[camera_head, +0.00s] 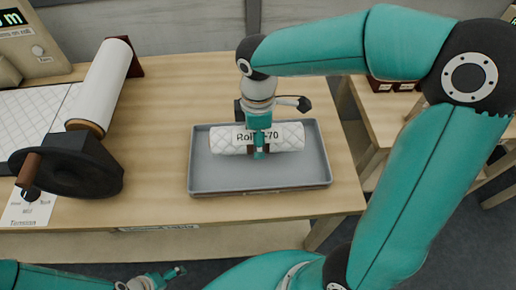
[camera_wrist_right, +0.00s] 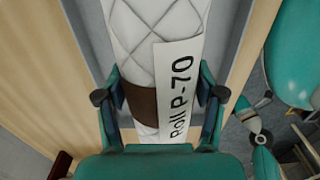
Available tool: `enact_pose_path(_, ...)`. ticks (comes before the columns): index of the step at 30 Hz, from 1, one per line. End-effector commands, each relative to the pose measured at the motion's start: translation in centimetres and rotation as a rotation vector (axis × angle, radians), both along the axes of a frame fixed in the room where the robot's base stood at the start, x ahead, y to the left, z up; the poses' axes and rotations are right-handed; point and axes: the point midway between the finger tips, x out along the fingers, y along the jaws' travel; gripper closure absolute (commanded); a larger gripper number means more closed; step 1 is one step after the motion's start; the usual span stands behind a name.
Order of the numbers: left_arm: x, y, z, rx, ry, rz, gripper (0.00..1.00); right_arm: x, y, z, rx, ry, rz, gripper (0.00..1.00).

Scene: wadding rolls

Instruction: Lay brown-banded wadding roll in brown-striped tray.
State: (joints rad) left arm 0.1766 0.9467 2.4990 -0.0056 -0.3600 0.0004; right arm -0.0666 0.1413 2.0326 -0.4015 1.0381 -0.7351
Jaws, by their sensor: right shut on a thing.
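A white quilted wadding roll (camera_head: 290,137) lies crosswise over the grey tray (camera_head: 203,178) in the head view, inside its outline. Its label reads "Roll P-70", and the right wrist view shows a brown band (camera_wrist_right: 141,101) beside the label. My right gripper (camera_head: 259,150) reaches down from above and is shut around the roll's middle. I cannot tell whether the roll touches the tray floor.
A large white roll (camera_head: 104,83) on a dark stand (camera_head: 70,168) and a quilted sheet (camera_head: 30,118) occupy the table's left side. A display box (camera_head: 35,45) stands at the far left. Bare wooden table (camera_head: 160,110) lies left of the tray. Another table stands at the right.

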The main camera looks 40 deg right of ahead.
Motion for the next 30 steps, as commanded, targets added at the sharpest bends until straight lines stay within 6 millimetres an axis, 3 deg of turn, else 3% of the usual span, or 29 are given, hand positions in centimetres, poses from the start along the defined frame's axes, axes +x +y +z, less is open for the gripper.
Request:
enact_pose_path(5, 0.0, 0.0, -0.1, 0.0, 0.0, 0.0, 0.17, 0.0, 0.0, -1.3, 0.0, 0.001, 0.0, 0.67)
enact_pose_path(12, 0.0, 0.0, -0.4, 0.0, 0.0, 0.0, 0.17, 0.0, 0.0, -4.5, 0.0, 0.002, 0.001, 0.67)
enact_pose_path(24, 0.0, 0.0, -0.6, 0.0, 0.0, 0.0, 0.17, 0.1, 0.1, -5.1, 0.001, -0.001, 0.002, 0.67)
enact_pose_path(25, 0.0, 0.0, -0.6, 0.0, 0.0, 0.0, 0.17, 0.1, 0.1, -5.1, 0.001, -0.001, 0.002, 0.3)
enact_pose_path(30, 0.0, 0.0, -0.5, 0.0, 0.0, 0.0, 0.17, 0.1, 0.1, -5.0, 0.001, -0.001, 0.002, 0.07)
